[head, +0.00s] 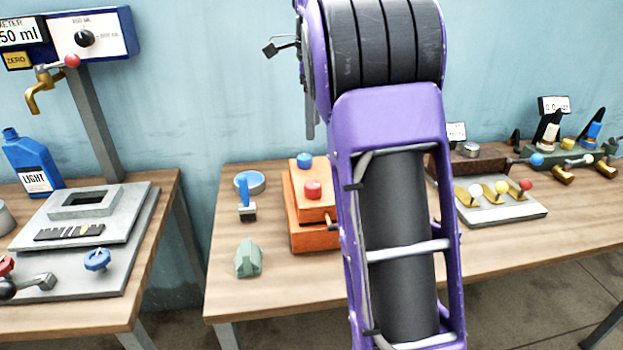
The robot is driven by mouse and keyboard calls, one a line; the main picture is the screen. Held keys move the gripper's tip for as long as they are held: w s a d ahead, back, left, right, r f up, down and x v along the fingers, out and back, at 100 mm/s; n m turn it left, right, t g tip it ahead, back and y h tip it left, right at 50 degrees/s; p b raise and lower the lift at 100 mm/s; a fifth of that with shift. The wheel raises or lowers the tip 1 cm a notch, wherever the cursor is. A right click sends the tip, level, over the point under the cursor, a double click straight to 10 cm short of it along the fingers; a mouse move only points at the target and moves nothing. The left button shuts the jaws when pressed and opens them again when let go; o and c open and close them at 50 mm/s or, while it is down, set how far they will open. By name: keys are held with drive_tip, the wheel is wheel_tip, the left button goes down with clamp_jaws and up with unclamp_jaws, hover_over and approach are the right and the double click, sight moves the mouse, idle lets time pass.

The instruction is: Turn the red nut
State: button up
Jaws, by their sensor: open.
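Several red parts show in the head view, and I cannot tell for sure which is the red nut. A red knob-like cap (313,190) sits on the front top of an orange box (314,239) on the middle table, with a blue cap (304,160) behind it. A red handwheel (6,265) is partly cut off at the left edge, on the grey plate of the left table. My purple arm rises through the centre and covers part of the middle table. My gripper is not in view.
The left table holds a blue oil bottle (30,162), a blue handwheel (97,259) and a brass tap (42,90). A blue-handled brush (245,198) and a green block (248,258) stand left of the orange box. A lever panel (500,208) is at right.

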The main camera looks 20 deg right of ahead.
sight(313, 184)
wheel_tip(313, 184, down, 15)
drive_tip(key=b, duration=0.3)
drive_tip(key=shift+r, duration=0.1)
clamp_jaws()
